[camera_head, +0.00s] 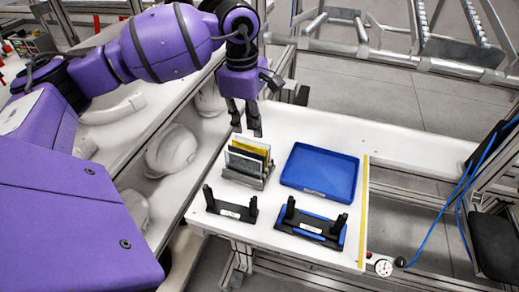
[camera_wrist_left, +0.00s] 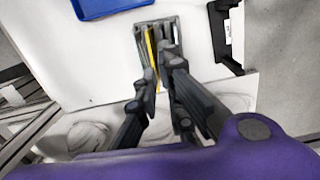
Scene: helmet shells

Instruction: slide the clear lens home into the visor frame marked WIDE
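A lens rack (camera_head: 243,180) stands on the white table with upright lens panels in it. A yellow lens (camera_head: 252,146) stands among grey or clear-looking panels (camera_head: 243,163); I cannot tell exactly which is the clear lens. My left gripper (camera_head: 246,131) points down just above and behind the rack, fingers apart and empty. In the left wrist view the open fingers (camera_wrist_left: 160,72) overlap the rack (camera_wrist_left: 173,28) and its yellow lens (camera_wrist_left: 149,46). Two black visor frames stand in front: a left one (camera_head: 230,209) and a right one (camera_head: 312,222) with blue beneath it. Their labels are unreadable. My right gripper is out of view.
An empty blue tray (camera_head: 320,172) lies right of the rack. A yellow strip (camera_head: 363,215) runs along the table's right edge. White helmet shells (camera_head: 172,150) sit on a lower shelf at left. A round gauge (camera_head: 383,267) is near the front right corner.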

